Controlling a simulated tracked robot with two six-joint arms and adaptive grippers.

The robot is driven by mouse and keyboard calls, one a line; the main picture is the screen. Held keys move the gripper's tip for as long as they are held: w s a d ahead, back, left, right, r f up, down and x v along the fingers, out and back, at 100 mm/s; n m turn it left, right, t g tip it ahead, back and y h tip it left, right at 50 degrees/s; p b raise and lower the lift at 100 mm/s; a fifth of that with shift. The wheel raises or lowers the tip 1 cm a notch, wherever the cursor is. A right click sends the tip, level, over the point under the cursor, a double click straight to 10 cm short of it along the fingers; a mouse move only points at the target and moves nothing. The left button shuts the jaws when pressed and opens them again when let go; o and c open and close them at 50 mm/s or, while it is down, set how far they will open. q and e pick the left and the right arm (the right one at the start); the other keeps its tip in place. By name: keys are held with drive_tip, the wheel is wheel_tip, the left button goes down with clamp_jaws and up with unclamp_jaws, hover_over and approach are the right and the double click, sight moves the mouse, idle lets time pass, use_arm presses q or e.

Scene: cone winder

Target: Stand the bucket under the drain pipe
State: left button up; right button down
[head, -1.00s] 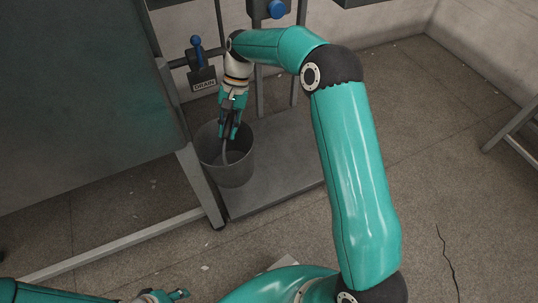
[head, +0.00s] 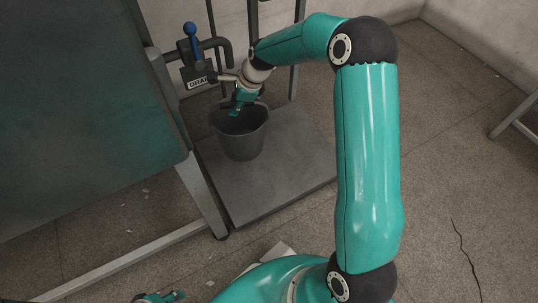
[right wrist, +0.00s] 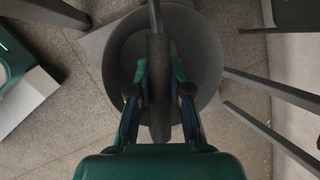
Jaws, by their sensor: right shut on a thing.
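The dark grey bucket (head: 240,142) is upright over the grey platform, seen from above in the head view. It also fills the middle of the right wrist view (right wrist: 205,50). I cannot tell whether its base touches the platform. My right gripper (head: 238,108) is above the bucket's mouth, shut on the bucket's handle (right wrist: 158,75). The drain pipe (head: 228,52) bends downward behind the bucket's left part in the head view; whether its end is over the mouth is unclear. My left gripper (head: 160,297) is partly cut off at the bottom edge.
The blue-levered drain valve (head: 191,38) with its DRAIN sign (head: 198,82) is left of the pipe. The grey platform (head: 270,180) has bare room in front and to the right. A large dark machine panel (head: 80,110) and its leg (head: 203,195) bound the left.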

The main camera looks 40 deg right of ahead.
drive_tip(key=shift+d+r+p, duration=0.15)
drive_tip(key=shift+r+p, duration=0.25)
drive_tip(key=shift+p, duration=0.45)
drive_tip(key=shift+s+d+f+t, duration=0.1)
drive_tip(key=shift+f+t, duration=0.2)
wheel_tip(320, 180, down, 16)
drive_tip(key=b, duration=0.7)
drive_tip(key=shift+d+r, duration=0.1)
drive_tip(key=shift+r, duration=0.1)
wheel_tip(320, 180, down, 4)
drive_tip(key=b, duration=0.2)
drive_tip(key=shift+f+b, duration=0.2)
drive_tip(key=shift+b, duration=0.15)
drive_tip(key=c, duration=1.1)
unclamp_jaws()
drive_tip(key=shift+s, duration=0.1)
